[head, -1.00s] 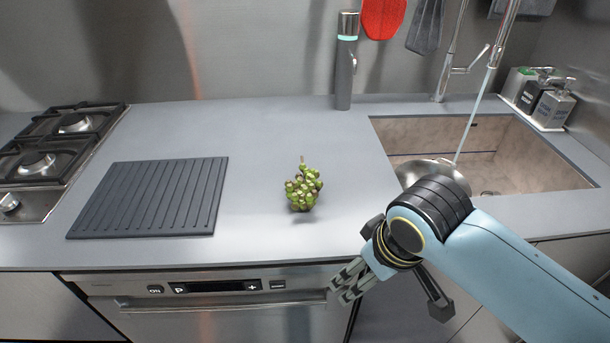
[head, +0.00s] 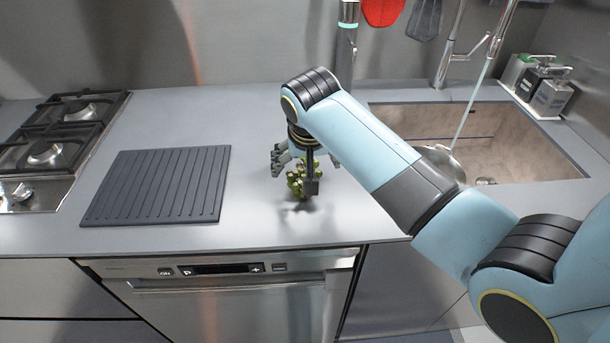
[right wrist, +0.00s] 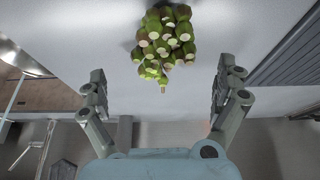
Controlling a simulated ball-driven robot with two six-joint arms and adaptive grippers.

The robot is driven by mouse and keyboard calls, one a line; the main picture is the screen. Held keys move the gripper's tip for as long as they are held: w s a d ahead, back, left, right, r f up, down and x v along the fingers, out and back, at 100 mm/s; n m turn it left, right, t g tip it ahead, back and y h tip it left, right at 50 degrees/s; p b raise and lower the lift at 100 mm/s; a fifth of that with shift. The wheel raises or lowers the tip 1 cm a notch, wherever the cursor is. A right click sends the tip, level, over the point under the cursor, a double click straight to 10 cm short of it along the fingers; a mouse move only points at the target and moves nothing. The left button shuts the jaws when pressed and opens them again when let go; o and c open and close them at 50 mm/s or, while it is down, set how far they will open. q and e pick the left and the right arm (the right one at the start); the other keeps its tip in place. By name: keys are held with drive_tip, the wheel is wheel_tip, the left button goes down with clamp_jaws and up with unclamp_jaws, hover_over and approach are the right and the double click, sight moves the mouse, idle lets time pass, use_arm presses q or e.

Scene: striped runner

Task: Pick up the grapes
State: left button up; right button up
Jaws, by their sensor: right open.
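The grapes (head: 296,180) are a green bunch with some darker berries, on the grey counter right of the ribbed black mat. In the head view my right gripper (head: 297,175) is above and around them and hides part of them. In the right wrist view the grapes (right wrist: 167,42) lie ahead of the open fingers, centred between them. No finger visibly touches the grapes in that view. My right gripper (right wrist: 163,85) is open and empty. My left gripper is not in view.
The ribbed black mat (head: 160,185) lies to the left, with a gas hob (head: 60,140) beyond it. A sink (head: 540,150) with running water is at the right. A dark bottle (head: 345,55) stands at the back, partly behind my arm.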

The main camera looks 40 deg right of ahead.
sight(305, 169)
drive_tip(key=shift+a+p+x, duration=0.2)
drive_tip(key=shift+p+x, duration=0.1)
drive_tip(key=shift+x, duration=2.5)
drive_tip(key=shift+s, duration=0.2)
drive_tip(key=c, duration=1.4)
drive_tip(key=shift+r, duration=0.65)
wheel_tip(305, 169, up, 3)
drive_tip(key=shift+d, duration=0.15)
drive_tip(key=s+d+r, duration=0.2)
drive_tip(key=d, duration=0.1)
drive_tip(key=s+d+r+b, duration=0.1)
drive_tip(key=s+d+r, duration=0.1)
drive_tip(key=d, duration=0.1)
drive_tip(key=s+d+r, duration=0.2)
drive_tip(key=s+d, duration=0.1)
drive_tip(key=shift+r, duration=0.35)
